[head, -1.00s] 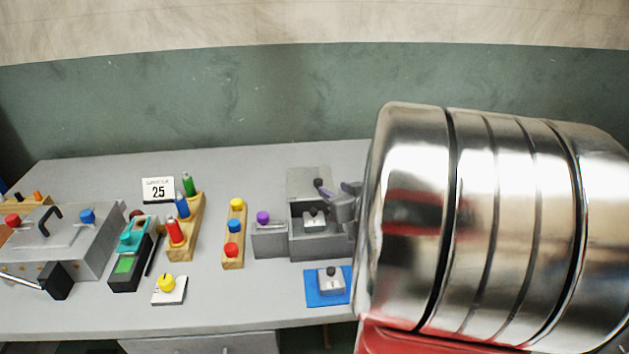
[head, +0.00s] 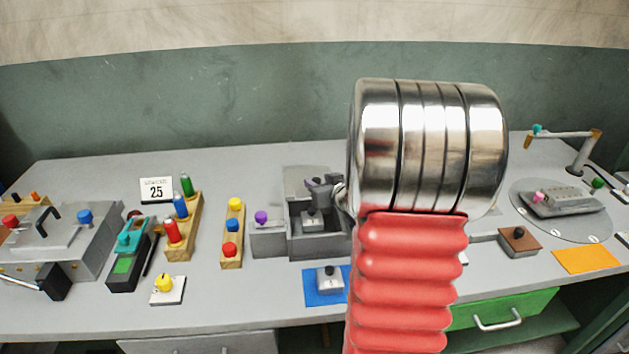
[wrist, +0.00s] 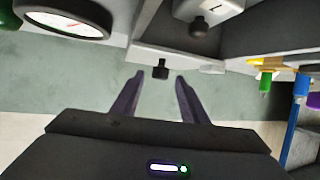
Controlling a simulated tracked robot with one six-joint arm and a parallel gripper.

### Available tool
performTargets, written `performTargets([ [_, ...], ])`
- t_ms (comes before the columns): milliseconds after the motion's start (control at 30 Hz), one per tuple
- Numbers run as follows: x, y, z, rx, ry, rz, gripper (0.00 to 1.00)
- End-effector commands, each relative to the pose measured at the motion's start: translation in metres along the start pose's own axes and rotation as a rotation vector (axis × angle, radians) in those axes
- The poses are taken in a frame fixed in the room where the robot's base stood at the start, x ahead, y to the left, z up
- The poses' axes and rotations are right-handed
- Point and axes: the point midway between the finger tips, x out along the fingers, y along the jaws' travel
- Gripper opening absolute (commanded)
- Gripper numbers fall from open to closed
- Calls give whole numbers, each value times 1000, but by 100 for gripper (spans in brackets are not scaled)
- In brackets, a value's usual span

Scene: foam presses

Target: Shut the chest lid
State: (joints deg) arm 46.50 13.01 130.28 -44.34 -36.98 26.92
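My gripper (head: 313,183) is in front of the raised lid, above the chest. In the wrist view its two dark fingers (wrist: 160,77) are apart and empty. A black knob (wrist: 160,69), apparently the lid's, lies just beyond and between the fingertips. Contact cannot be told.
A purple-knobbed grey block (head: 267,240) adjoins the chest's left side. A wooden rack with coloured knobs (head: 232,258) stands farther left. Another weight (head: 330,280) rests on a blue mat (head: 312,295) in front. My arm hides the bench right of the chest.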

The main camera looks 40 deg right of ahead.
Motion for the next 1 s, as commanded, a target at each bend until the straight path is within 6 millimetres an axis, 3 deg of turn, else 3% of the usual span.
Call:
performTargets([
  [300, 29, 0, 0, 0, 0, -1, 40],
  [667, 33, 0, 0, -1, 1, -1, 40],
  [1000, 33, -1, 0, -1, 1, -1, 17],
])
